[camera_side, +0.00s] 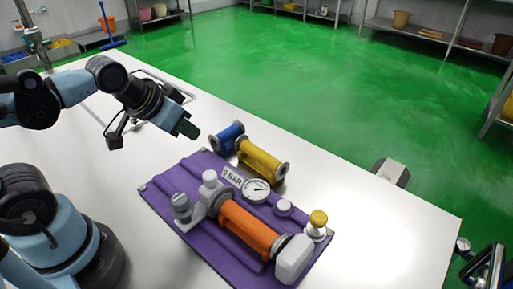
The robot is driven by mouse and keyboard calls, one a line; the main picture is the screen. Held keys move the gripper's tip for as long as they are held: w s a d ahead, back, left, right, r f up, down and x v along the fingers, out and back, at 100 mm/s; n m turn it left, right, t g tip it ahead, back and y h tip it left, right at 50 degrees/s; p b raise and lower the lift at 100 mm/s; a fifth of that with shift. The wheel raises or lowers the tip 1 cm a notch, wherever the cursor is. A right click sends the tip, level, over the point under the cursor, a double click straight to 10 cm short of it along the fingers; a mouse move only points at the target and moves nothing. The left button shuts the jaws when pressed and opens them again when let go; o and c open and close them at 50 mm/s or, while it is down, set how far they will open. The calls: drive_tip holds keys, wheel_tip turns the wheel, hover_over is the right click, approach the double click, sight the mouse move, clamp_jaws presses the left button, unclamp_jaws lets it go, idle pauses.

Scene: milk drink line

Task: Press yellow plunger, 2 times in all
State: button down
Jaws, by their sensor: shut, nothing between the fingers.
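The yellow plunger (319,218) is a small yellow knob on a pale base at the right end of the purple mat (163,208). It stands upright next to a white block-shaped part. My gripper (188,130) is shut and empty. It hangs above the table beyond the mat's upper left side, well to the left of the plunger and apart from it. The plunger's top is in plain view.
An orange cylinder (248,229), a round gauge (256,190) and a white block (294,259) sit on the mat near the plunger. A yellow spool (259,161) and a blue spool (228,137) lie behind it. The white table (400,235) is clear to the right.

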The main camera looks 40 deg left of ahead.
idle(0.3)
wheel_tip(320, 180, up, 3)
drive_tip(key=g+h, duration=0.1)
drive_tip(key=h, duration=0.6)
hover_over(314, 215)
drive_tip(key=shift+r+m, duration=0.2)
drive_tip(key=shift+m, duration=0.1)
drive_tip(key=shift+f, duration=4.4)
drive_tip(key=shift+f, duration=0.15)
drive_tip(key=shift+f, duration=0.25)
